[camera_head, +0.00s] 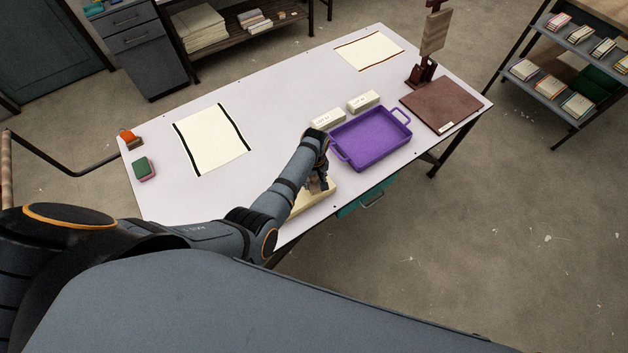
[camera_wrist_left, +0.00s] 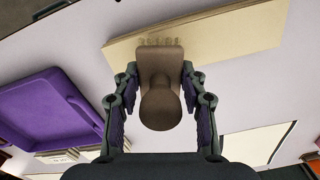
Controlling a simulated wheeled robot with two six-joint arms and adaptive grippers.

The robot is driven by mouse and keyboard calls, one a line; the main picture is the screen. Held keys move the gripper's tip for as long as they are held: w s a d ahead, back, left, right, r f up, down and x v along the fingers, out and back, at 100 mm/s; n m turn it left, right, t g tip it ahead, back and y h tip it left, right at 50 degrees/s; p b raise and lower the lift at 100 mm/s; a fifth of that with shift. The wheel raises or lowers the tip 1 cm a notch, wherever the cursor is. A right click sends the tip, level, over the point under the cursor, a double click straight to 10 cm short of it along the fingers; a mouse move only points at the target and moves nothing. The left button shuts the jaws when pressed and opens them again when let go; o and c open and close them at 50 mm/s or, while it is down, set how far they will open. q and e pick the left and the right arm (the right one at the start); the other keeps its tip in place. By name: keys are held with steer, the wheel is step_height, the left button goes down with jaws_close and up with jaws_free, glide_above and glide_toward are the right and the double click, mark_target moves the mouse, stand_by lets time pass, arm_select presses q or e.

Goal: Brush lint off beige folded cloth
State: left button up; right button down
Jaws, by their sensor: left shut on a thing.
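The beige folded cloth (camera_head: 311,198) lies at the table's near edge, partly hidden behind my left arm in the head view. In the left wrist view the cloth (camera_wrist_left: 235,30) is a flat layered slab across the top. My left gripper (camera_head: 321,184) is over the cloth. It is shut on a brown brush (camera_wrist_left: 160,100) with a rounded handle, between its two fingers. The brush's pale bristle end reaches the cloth's edge in the wrist view; I cannot tell whether it touches. No lint can be made out. My right gripper is not in view.
A purple tray (camera_head: 370,138) stands right of the cloth, with two pale blocks (camera_head: 328,119) behind it. A brown board (camera_head: 441,104) and dark stand (camera_head: 424,72) are at the right. A black-edged sheet (camera_head: 211,140) lies left; a green-and-pink block (camera_head: 144,169) is at the left edge.

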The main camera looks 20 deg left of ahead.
mark_target(314, 177)
arm_select(q)
steer(key=shift+r+p, duration=1.15)
steer(key=shift+r, duration=0.4)
steer(key=shift+f, duration=0.1)
step_height(314, 177, up, 3)
steer(key=shift+r+p, duration=0.1)
steer(key=shift+p, duration=1.1)
